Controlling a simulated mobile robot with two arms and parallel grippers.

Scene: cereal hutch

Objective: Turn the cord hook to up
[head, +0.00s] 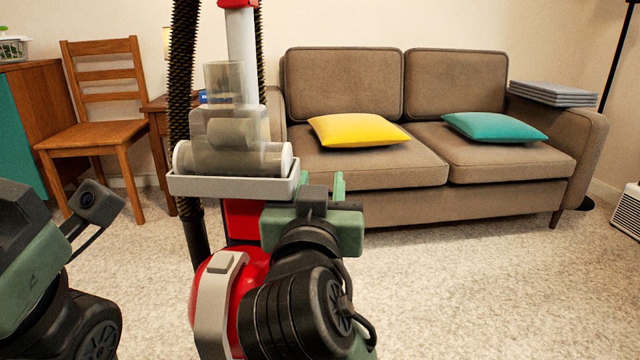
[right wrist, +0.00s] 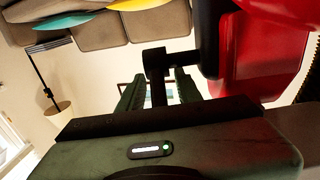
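An upright vacuum cleaner (head: 222,285), red and grey with a clear bin, stands in front of me. In the right wrist view, a black bent piece (right wrist: 155,62), which looks like the cord hook, juts from the dark and red vacuum body. My right gripper (right wrist: 160,88) is open, with its green fingers on either side of this piece and visible gaps. In the head view, my right gripper (head: 325,190) is beside the vacuum, and the hook cannot be made out there. My left gripper (head: 45,245) is at the left edge; its fingers are hidden.
A brown sofa (head: 350,170) with a yellow cushion (head: 358,130) and a teal cushion (head: 495,126) stands behind. A wooden chair (head: 100,135) is at the back left. A black ribbed hose (head: 183,90) runs up the vacuum. Carpet (head: 480,290) at right is clear.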

